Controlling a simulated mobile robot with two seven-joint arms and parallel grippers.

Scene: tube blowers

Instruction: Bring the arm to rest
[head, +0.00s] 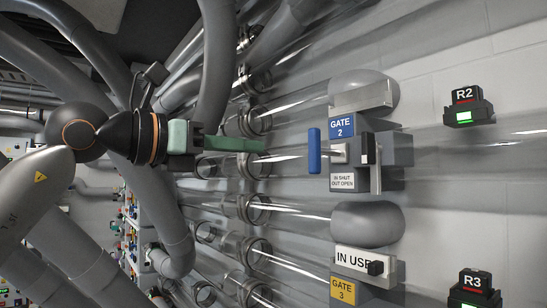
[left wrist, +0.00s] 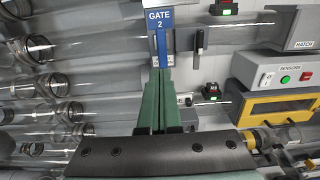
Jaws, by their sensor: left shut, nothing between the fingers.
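My left gripper (head: 262,146) reaches in from the left in the head view. Its green fingers are together and hold nothing; they also show in the left wrist view (left wrist: 160,75). The fingertips point toward the blue handle (head: 314,150) of the GATE 2 unit, with a visible gap between them in the head view. In the left wrist view the blue handle (left wrist: 161,48) appears just beyond the fingertips. My right gripper is not in view.
Clear tubes (head: 290,210) with grey collars run along the wall around the arm. A GATE 3 unit (head: 343,289) is below GATE 2. R2 (head: 463,115) and R3 (head: 474,297) indicators are at right. The left wrist view shows a yellow-framed box (left wrist: 282,106) and a SENSORS panel (left wrist: 285,76).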

